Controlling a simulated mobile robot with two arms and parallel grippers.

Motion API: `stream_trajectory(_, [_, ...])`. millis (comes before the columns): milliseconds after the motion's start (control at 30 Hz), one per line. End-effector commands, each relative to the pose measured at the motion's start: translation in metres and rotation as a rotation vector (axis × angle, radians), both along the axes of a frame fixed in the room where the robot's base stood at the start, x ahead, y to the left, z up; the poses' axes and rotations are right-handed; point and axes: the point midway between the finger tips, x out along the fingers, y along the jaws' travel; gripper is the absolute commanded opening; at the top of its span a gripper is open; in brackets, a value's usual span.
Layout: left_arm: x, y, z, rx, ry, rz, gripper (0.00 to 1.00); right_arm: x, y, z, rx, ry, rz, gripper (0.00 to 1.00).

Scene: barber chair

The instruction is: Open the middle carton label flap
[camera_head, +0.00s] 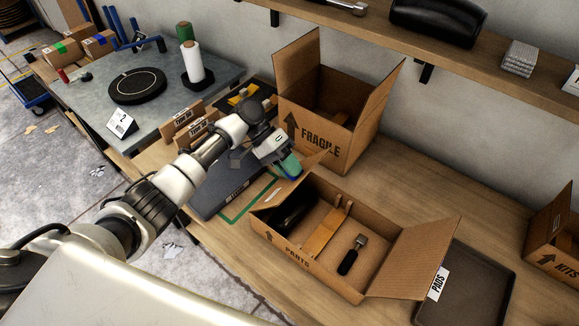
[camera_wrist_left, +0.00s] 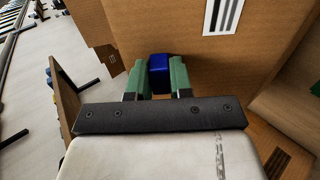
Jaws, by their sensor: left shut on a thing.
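The middle carton (camera_head: 296,257), marked PARTS, stands on the wooden bench with its right flap (camera_head: 415,259) folded outward. Its left flap (camera_head: 312,163) stands up beside my gripper. My left gripper (camera_head: 291,168) has green fingers and is at the carton's left end, above that flap. In the left wrist view the fingers (camera_wrist_left: 159,78) are shut on a small blue tab (camera_wrist_left: 159,73) against brown cardboard. A white striped label (camera_wrist_left: 222,14) is on the cardboard there. Whether the tab is fixed to the flap is hard to see. My right gripper is not in view.
Inside the carton lie a black item (camera_head: 293,208), a tan strip (camera_head: 325,232) and a black-handled tool (camera_head: 351,256). The FRAGILE carton (camera_head: 321,143) stands behind, the KITS carton (camera_head: 555,238) at right. A dark tray (camera_head: 470,290) lies right of the carton. A shelf (camera_head: 440,52) overhangs.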

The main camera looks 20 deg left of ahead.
Motion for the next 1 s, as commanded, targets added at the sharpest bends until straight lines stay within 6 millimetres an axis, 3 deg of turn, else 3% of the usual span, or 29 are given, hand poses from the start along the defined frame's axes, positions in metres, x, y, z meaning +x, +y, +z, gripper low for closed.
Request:
stream_trajectory(567, [0.0017,0.0004,0.002,0.0,-0.004,0.006,0.0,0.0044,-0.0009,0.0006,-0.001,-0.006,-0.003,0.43])
stream_trajectory(600, [0.0017,0.0004,0.002,0.0,-0.004,0.006,0.22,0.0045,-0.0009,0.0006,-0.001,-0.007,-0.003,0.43])
stream_trajectory(767, [0.0016,0.0003,0.0019,-0.001,-0.004,0.004,0.47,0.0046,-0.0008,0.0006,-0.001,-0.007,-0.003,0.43])
stream_trajectory(1000, [0.001,0.0003,0.0011,0.0,-0.003,0.003,0.47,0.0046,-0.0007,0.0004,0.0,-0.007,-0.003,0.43])
